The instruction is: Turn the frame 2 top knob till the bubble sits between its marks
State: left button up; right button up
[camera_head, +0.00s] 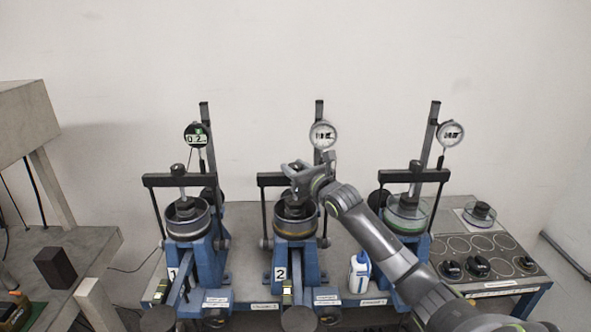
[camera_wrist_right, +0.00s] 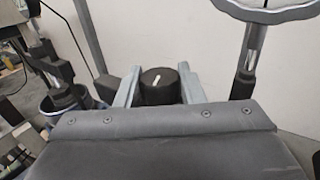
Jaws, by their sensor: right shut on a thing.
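Frame 2 (camera_head: 310,265) is the middle blue lever frame, marked with a white "2" plate (camera_head: 281,274). My right gripper (camera_head: 296,176) is at the top of frame 2, by its crossbar. In the right wrist view its two fingers (camera_wrist_right: 158,88) stand either side of a black knob (camera_wrist_right: 158,94) with a white line on top, and they are shut on it. In the head view the gripper hides the knob. A small yellowish vial (camera_head: 287,292) shows low on frame 2; its bubble and marks are too small to read. My left gripper is not in view.
Frame 1 (camera_head: 205,262) stands to the left, and a third frame (camera_head: 415,245) to the right, partly behind my right arm. A round dial (camera_head: 322,135) is above frame 2. A white and blue bottle (camera_head: 359,272) and a tray of black weights (camera_head: 480,258) are on the bench.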

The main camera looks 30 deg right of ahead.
jog(key=o, duration=1)
jog(key=s+b, duration=0.5)
jog(key=s, duration=1.2)
jog(key=shift+s, duration=0.2)
jog(key=shift+d, duration=0.1)
